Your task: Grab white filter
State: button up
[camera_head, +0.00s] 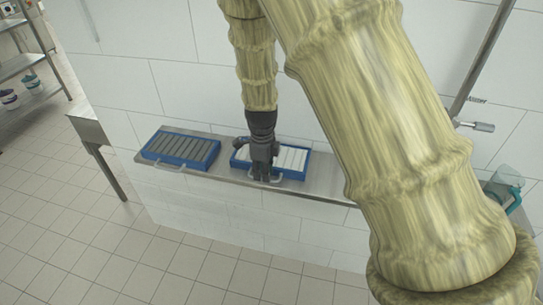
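The white filter (293,159) shows as pale slats in a blue frame with a light handle at its front. It lies on a narrow metal shelf (323,186) along the tiled wall. My gripper (260,177) is dark and points down over the left part of the white filter, near its front edge and handle. The gripper hides part of the slats and handle. It is too small to tell whether the fingers touch or hold the handle.
A blue frame with dark grey slats (181,148) lies on the shelf to the left. A teal and clear container (506,186) stands at the far right, near a metal pipe and tap (476,126). A metal table (90,122) stands at the left. The tiled floor in front is clear.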

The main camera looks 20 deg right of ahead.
jog(key=shift+f+p, duration=0.4)
jog(key=shift+f, duration=0.95)
grip_shut()
jog(key=shift+r, duration=0.1)
